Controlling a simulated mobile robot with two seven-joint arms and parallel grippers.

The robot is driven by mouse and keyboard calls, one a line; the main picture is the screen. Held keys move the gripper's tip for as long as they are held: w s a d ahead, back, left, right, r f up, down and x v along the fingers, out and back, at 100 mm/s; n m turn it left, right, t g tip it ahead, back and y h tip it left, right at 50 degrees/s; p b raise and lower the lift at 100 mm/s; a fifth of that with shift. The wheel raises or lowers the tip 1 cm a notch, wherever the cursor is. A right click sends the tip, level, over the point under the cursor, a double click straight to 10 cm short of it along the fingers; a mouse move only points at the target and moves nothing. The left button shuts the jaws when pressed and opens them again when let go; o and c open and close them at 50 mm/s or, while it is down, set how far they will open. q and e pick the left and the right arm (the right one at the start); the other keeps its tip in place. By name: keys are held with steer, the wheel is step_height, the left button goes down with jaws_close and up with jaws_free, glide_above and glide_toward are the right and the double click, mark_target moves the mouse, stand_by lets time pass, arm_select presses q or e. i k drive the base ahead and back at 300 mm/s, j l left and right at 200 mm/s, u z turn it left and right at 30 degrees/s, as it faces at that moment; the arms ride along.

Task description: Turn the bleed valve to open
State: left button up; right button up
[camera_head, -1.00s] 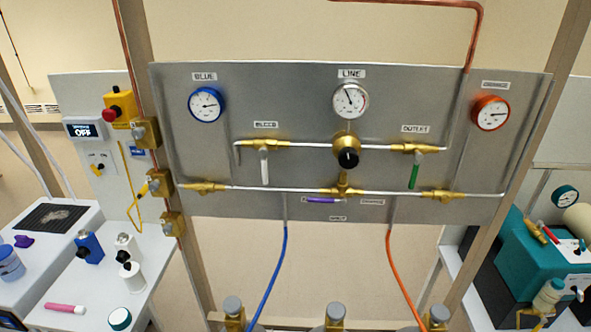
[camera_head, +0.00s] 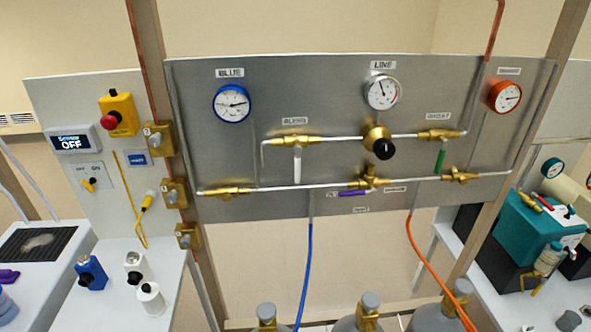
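The bleed valve (camera_head: 297,141) is a brass body on the upper pipe of the grey panel, under a small label that appears to read BLEED. Its white lever (camera_head: 297,165) points straight down, across the horizontal pipe. A short pipe end bends down to its left. Neither of my grippers is in the head view, so nothing of mine touches the valve.
The panel (camera_head: 230,150) also bears a blue gauge (camera_head: 232,103), a line gauge (camera_head: 382,92), an orange gauge (camera_head: 503,96), a black regulator knob (camera_head: 384,149) and a green outlet lever (camera_head: 440,161). Hoses and gas cylinders (camera_head: 370,312) stand below.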

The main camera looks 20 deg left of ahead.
mark_target(297, 150)
steer(key=k+j, duration=0.1)
steer(key=j, duration=0.25)
steer(key=k+j+z, duration=0.1)
steer(key=j, duration=0.25)
steer(key=k+j, duration=0.1)
steer(key=j, duration=0.9)
steer(key=l, duration=0.1)
steer(key=i+z, duration=0.05)
